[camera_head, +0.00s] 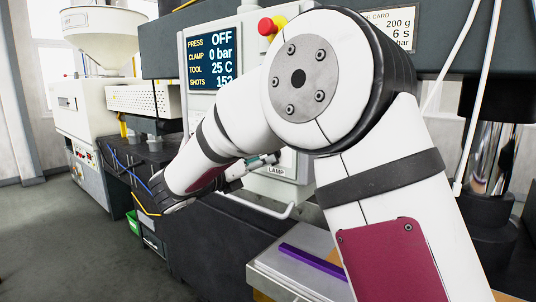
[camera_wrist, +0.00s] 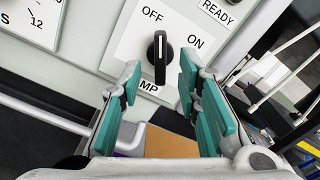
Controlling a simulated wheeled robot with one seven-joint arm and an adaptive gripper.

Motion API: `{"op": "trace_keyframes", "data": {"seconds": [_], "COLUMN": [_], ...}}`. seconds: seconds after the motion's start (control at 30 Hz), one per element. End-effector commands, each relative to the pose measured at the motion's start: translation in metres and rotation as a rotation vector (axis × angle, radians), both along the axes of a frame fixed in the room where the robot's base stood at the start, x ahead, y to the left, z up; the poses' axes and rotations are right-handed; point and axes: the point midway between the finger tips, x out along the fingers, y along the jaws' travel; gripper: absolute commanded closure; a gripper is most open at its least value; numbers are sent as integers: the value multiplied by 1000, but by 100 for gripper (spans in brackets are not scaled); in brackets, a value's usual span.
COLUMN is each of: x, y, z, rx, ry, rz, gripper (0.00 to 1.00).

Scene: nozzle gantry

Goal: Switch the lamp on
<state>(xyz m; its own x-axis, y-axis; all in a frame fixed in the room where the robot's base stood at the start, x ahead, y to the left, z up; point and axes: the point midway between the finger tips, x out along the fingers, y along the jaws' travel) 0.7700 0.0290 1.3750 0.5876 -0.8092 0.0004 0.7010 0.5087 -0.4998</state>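The lamp switch (camera_wrist: 160,56) is a black rotary knob on a white plate in the wrist view. OFF and ON are printed above and to the right of it; its white mark points up toward OFF. The lamp label (camera_wrist: 148,88) is partly covered by a finger. My gripper (camera_wrist: 160,76) is open and empty, its teal fingers to the left and right of the knob's lower part, with a gap on each side. Contact is not visible. In the head view my gripper (camera_head: 256,163) is at the panel beside the LAMP label (camera_head: 277,171); I cannot make out the knob there.
A screen (camera_head: 213,60) reads PRESS OFF. A white bar handle (camera_head: 275,209) sticks out below the panel. A purple strip (camera_head: 314,261) lies on the grey surface below. Open floor is at left.

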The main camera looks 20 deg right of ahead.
Motion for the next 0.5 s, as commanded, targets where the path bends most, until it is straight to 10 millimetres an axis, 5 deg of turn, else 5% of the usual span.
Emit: {"op": "trace_keyframes", "data": {"seconds": [0.2,0.5], "x": [16,22], "y": [-23,-30], "z": [0,0], "rx": [0,0], "ry": [0,0], "rz": [-1,1], "gripper": [69,69]}}
